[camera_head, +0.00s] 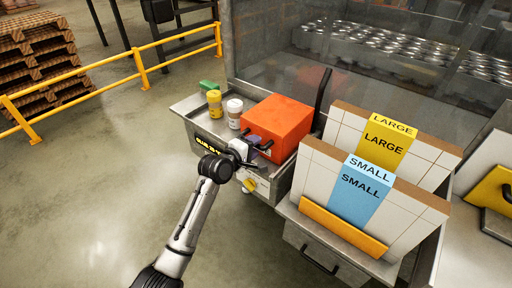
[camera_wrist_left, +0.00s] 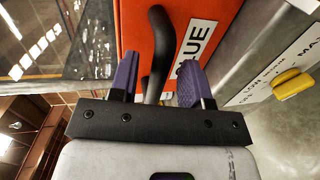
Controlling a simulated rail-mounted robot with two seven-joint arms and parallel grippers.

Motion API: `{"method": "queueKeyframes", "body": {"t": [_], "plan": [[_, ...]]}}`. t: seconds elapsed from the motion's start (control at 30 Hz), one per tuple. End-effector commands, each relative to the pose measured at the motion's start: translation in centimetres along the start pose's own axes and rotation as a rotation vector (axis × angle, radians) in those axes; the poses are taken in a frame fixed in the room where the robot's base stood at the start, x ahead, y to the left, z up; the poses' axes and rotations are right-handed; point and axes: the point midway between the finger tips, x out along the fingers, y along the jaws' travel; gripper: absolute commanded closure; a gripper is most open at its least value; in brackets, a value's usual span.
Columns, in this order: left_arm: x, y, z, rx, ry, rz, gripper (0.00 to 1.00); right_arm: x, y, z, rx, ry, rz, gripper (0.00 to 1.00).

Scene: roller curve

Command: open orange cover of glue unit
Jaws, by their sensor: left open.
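The orange cover (camera_head: 279,117) sits on top of the glue unit (camera_head: 207,143) and looks closed. In the left wrist view the cover (camera_wrist_left: 130,22) fills the upper middle, with a white label reading "GLUE" on it. A curved black handle (camera_wrist_left: 158,40) stands out from the cover's front. My left gripper (camera_head: 262,148) is at the front of the cover. Its purple fingers are open, one on each side of the handle, with visible gaps in the left wrist view (camera_wrist_left: 158,72). My right gripper is in neither view.
A yellow knob (camera_head: 249,185) is on the unit's front. A black bar (camera_head: 322,95) rises behind the cover.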

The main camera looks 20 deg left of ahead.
Motion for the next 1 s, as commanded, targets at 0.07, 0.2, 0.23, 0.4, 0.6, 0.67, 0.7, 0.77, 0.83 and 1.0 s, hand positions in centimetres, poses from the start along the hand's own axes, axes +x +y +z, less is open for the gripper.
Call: {"method": "queueKeyframes", "body": {"t": [0.07,0.2,0.23,0.4,0.6,0.67,0.7,0.77,0.83,1.0], "plan": [[0.7,-0.1,0.0,0.0,0.0,0.0,0.56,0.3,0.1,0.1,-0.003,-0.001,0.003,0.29],[1.3,0.0,0.0,0.0,0.0,0.0,0.56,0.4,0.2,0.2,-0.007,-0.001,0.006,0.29],[1.4,0.0,0.0,0.0,0.0,0.0,0.56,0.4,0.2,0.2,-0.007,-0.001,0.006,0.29],[1.5,0.0,0.0,0.0,0.0,0.0,0.56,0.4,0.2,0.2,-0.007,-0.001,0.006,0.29],[1.5,0.0,0.0,0.0,0.0,0.0,0.6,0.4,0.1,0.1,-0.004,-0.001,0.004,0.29],[1.5,0.0,0.0,0.0,0.0,0.0,0.66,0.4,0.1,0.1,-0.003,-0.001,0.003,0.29],[1.5,0.0,0.0,0.0,0.0,0.0,0.7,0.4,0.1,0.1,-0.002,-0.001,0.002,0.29],[1.5,0.0,0.0,0.0,0.0,0.0,0.76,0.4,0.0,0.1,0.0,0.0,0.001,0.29],[1.5,0.0,0.0,0.0,0.0,0.0,0.82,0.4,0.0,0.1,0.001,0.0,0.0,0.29],[1.5,0.0,0.0,0.0,0.0,0.0,0.99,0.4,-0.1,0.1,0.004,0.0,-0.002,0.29]]}}
